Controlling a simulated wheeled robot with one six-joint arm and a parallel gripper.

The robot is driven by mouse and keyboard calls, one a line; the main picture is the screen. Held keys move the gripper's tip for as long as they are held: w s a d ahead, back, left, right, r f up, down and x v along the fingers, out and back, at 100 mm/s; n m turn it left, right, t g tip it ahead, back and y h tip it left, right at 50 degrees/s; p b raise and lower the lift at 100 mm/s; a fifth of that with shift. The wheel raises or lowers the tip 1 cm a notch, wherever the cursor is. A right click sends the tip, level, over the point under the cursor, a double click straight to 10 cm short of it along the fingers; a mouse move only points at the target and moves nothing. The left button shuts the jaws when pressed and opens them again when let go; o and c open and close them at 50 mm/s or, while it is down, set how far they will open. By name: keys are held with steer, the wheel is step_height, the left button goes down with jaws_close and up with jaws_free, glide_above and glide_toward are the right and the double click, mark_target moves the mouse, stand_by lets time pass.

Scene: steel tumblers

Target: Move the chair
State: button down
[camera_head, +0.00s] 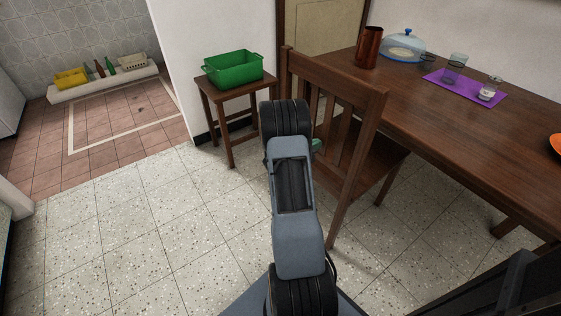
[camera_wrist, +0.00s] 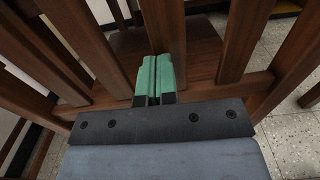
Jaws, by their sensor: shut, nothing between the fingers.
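The chair (camera_head: 345,92) is dark brown wood with a slatted back, standing at the near left side of the table. Its seat (camera_head: 375,165) reaches partly under the table edge. My gripper (camera_wrist: 154,77) has green fingertips pressed together, with nothing between them. In the wrist view the fingertips lie among the chair's back slats (camera_wrist: 163,30), close to a lower crossbar (camera_wrist: 225,95); I cannot tell whether they touch the wood. In the head view my arm hides most of my gripper and part of the chair back.
The dining table (camera_head: 450,115) holds a copper pitcher (camera_head: 368,47), a covered dish (camera_head: 403,47) and glasses on a purple mat (camera_head: 458,90). A stool (camera_head: 223,97) with a green crate (camera_head: 234,70) stands left of the chair. Speckled floor (camera_head: 130,240) at left is clear.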

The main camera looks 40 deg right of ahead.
steer(key=w+a+p, duration=0.2)
steer(key=a, duration=1.1)
steer(key=shift+a, duration=0.3)
steer(key=s+a+f+m+g+y, duration=0.3)
steer(key=s+m+g+y, duration=0.1)
steer(key=s+m, duration=0.15)
steer(key=s+a+r+m+y+p, duration=0.3)
steer(key=a+r+m+y+p, duration=0.15)
steer(key=a+r, duration=0.2)
steer(key=a+r+m+t+y+p, duration=0.2)
steer(key=a+r+p, duration=0.4)
steer(key=r, duration=0.6)
steer(key=a+r+m+t+y+p, duration=0.2)
steer(key=a+r+t+y+p, duration=0.2)
steer(key=a+r+p, duration=0.3)
steer(key=a+r+m+t+y+p, duration=0.2)
steer(key=a+r+p, duration=0.4)
steer(key=r, duration=1.1)
steer(key=shift+a+t+y+p, duration=0.3)
steer(key=shift+t+y+p, duration=0.35)
steer(key=shift+t, duration=0.55)
